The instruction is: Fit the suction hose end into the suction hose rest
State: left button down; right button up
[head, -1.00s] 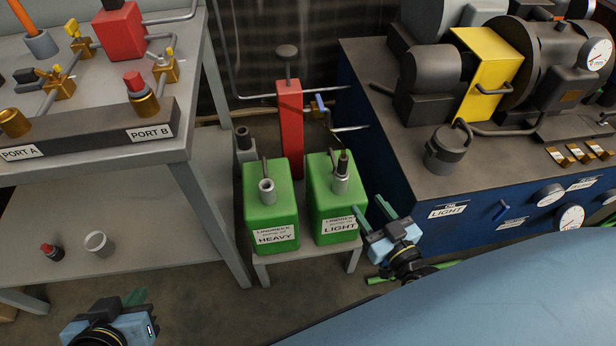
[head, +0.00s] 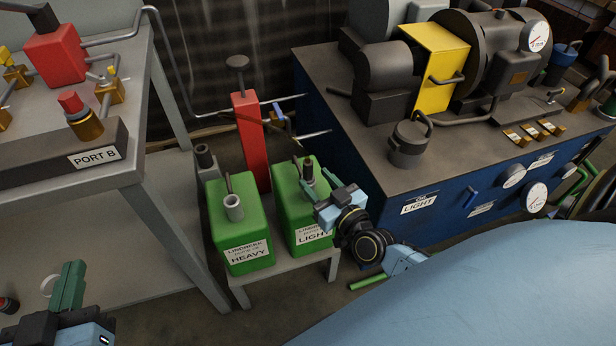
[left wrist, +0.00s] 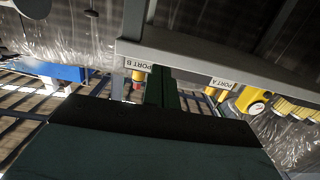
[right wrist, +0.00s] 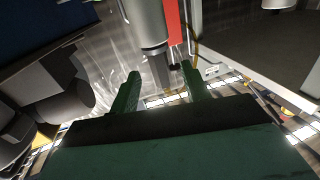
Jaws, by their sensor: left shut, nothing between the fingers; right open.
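The green LIGHT can (head: 290,215) stands on a low stand, with a grey upright fitting and darker tip (head: 308,170) on top, probably the suction hose end. My right gripper (head: 308,188) is beside this fitting. In the right wrist view, its open green fingers (right wrist: 160,88) lie either side of the fitting's dark part (right wrist: 160,70); contact is unclear. A dark grey open-topped tube (head: 205,158) stands behind the HEAVY can; I cannot tell whether it is the hose rest. My left gripper (head: 72,285) is shut and empty at lower left.
The green HEAVY can (head: 240,230) stands close beside the LIGHT can. A red pump column (head: 248,140) rises behind them. The grey port bench (head: 140,180) is left, the blue machine cabinet (head: 370,170) right. Floor shows in front of the stand.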

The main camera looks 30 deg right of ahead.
aim_at(311, 175)
pick_arm(q)
notch_tip(311, 175, up, 7)
jog(key=d+t+h+b, duration=0.1)
jog(key=t, duration=0.3)
jog(key=shift+s+f+t+h, duration=0.15)
jog(key=shift+s+t+h, duration=0.15)
pick_arm(e)
jog(key=w, duration=0.4)
jog(key=shift+w, duration=0.25)
grip_shut()
